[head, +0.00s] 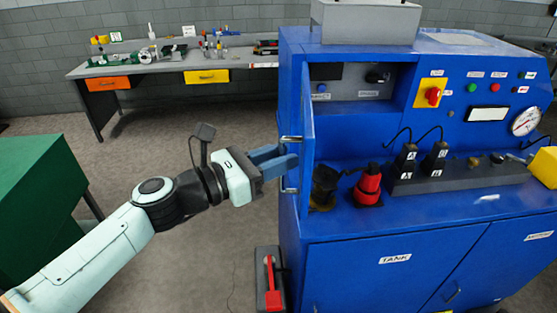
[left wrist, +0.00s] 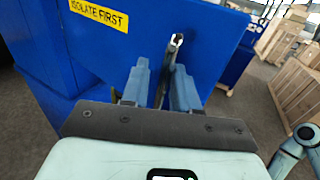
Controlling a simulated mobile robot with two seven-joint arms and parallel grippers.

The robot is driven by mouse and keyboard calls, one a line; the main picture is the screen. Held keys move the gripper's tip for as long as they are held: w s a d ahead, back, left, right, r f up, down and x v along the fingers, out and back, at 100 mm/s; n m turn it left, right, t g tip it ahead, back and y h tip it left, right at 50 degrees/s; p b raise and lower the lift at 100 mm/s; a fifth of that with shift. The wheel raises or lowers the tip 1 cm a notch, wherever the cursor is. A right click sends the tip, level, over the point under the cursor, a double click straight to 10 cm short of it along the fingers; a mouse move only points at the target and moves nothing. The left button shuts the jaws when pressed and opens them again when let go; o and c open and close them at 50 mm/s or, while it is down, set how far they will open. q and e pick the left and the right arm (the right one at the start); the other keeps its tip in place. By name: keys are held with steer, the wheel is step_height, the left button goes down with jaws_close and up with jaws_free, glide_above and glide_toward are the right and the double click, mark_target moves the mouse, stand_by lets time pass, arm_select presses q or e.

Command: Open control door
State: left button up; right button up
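The control door (head: 307,135) is a blue panel at the left end of the blue machine, seen nearly edge-on in the head view. It stands swung out, with the control recess behind it in view. Its metal bar handle (head: 291,188) sticks out from its left face. My left gripper (head: 290,158) is at the handle, coming from the left. In the left wrist view, the handle (left wrist: 176,48) runs between the two blue-grey fingers (left wrist: 160,88), which stand apart with a gap showing. A yellow "ISOLATE FIRST" label (left wrist: 98,13) is on blue sheet. My right gripper is out of view.
The machine (head: 400,265) carries a red-yellow switch (head: 433,96), black plugs and a red connector (head: 368,185). A red-handled floor unit (head: 271,285) stands at its lower left. A green cabinet (head: 35,200) is at left, a workbench (head: 170,68) behind. The floor between is clear.

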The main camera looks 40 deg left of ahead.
arm_select(q)
steer(key=shift+w+f, duration=0.1)
steer(key=shift+w, duration=0.05)
steer(key=b+v, duration=0.1)
steer(key=v, duration=1.2)
steer(key=shift+s, duration=0.3)
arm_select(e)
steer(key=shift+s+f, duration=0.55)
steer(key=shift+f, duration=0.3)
